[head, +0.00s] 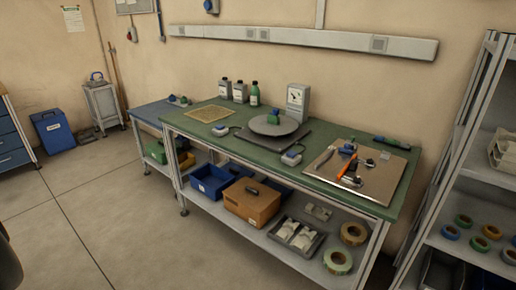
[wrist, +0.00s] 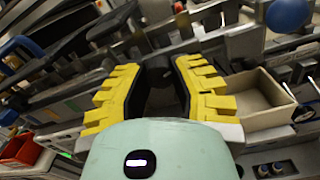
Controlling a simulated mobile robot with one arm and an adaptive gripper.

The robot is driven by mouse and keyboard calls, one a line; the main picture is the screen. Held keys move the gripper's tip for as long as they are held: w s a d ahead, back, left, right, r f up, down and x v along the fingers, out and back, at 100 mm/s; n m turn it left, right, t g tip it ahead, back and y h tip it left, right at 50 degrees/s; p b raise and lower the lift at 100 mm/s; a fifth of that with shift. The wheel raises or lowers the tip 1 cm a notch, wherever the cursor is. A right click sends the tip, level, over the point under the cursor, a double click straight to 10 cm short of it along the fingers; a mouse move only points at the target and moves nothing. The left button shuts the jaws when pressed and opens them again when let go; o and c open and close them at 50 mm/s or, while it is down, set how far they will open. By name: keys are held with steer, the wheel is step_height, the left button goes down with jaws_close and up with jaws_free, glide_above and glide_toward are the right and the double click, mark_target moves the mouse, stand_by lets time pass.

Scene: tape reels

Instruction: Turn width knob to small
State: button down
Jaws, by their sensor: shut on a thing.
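I cannot make out a width knob for certain in either view. In the wrist view, my gripper (wrist: 163,80) has two yellow ribbed fingers with black inner pads, reaching away from its pale green housing. It is shut on a dark thing between the pads. That thing is too dark and too hidden to name. My gripper does not show in the head view. There, a grey box with a dial (head: 297,98) stands at the back of the green-topped workbench (head: 230,139), behind a round grey plate (head: 274,125) with a small green and blue item on it.
A board with small tools (head: 375,178) lies on the bench's right end. A shelf rack (head: 468,130) with tape rolls stands at the right. The floor in front is clear. The wrist view shows an open tan box (wrist: 262,101), a red box (wrist: 20,150) and a blue ball (wrist: 289,14).

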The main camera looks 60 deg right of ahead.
steer(key=n+b, duration=1.4)
steer(key=n, duration=0.2)
steer(key=n+b, duration=1.5)
steer(key=n, duration=0.1)
steer(key=shift+s+a+f, duration=0.1)
steer(key=shift+s+f, duration=0.1)
steer(key=c, duration=0.7)
jaws_free()
steer(key=shift+w, duration=0.1)
